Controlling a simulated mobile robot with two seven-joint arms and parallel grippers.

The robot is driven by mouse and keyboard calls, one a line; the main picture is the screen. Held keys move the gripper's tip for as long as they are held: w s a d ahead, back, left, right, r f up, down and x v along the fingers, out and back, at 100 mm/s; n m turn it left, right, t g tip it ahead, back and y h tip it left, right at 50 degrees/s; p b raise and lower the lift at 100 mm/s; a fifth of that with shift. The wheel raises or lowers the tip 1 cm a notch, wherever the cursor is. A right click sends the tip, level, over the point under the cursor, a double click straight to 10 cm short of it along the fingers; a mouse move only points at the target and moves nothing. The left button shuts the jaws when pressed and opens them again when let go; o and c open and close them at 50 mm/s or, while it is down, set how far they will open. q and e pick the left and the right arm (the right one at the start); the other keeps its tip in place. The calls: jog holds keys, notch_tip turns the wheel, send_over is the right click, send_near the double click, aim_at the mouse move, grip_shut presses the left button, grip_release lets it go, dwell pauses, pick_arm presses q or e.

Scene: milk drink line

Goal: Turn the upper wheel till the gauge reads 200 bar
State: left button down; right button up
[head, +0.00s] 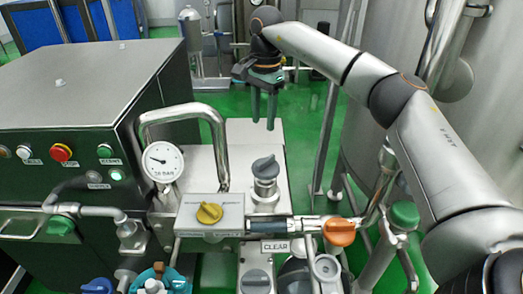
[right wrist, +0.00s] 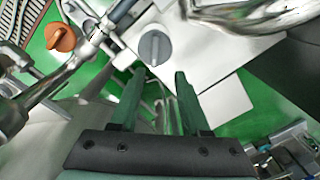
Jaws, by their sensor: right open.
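A grey wheel (head: 265,168) with a raised grip bar sits on a short metal cylinder on the light machine block. It also shows in the right wrist view (right wrist: 155,47), just beyond the fingertips. A second grey wheel (head: 256,281) is lower, at the bottom edge. The round white gauge (head: 163,161) stands left of the upper wheel; its dark needle points to the left, and its scale is too small to read. My right gripper (head: 263,126) points down, open and empty, above and behind the upper wheel, apart from it. My left gripper is not in view.
A bent metal pipe (head: 222,135) arches between gauge and wheel. A yellow knob (head: 209,213) on a grey box and an orange knob (head: 339,232) are close by. A steel cabinet (head: 75,90) is at left, a large tank (head: 385,70) at right.

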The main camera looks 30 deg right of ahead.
aim_at(266, 160)
jog(key=f, duration=1.2)
jog(key=shift+s+d+f+b, duration=0.1)
jog(key=shift+s+d+b, duration=0.15)
jog(key=shift+s+b, duration=0.1)
jog(key=shift+c, duration=0.3)
grip_shut()
